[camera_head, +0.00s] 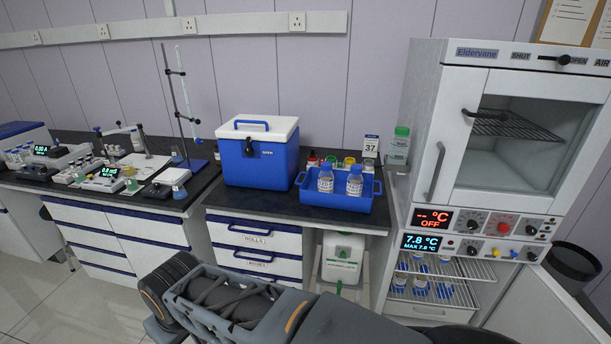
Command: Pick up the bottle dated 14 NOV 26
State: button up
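Two clear bottles with blue caps and white labels stand upright at the front of a blue tray (334,204) on the dark bench: a left bottle (326,181) and a right bottle (355,183). Several similar blue-capped bottles (421,285) stand on the lower shelves of the open cabinet under the white oven. The label dates are too small to read, so I cannot tell which bottle is dated 14 NOV 26. Part of my dark arm crosses the bottom of the view; my gripper's fingertips do not show.
A blue cool box with a white lid (260,158) stands left of the tray. Smaller bottles are behind the tray's front pair. The lower cabinet's open door (535,305) juts out right.

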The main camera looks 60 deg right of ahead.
aim_at(326, 178)
jog(key=z, duration=0.3)
jog(key=i, duration=0.95)
jog(key=z, duration=1.25)
jog(key=i, duration=0.7)
jog(key=z, duration=0.65)
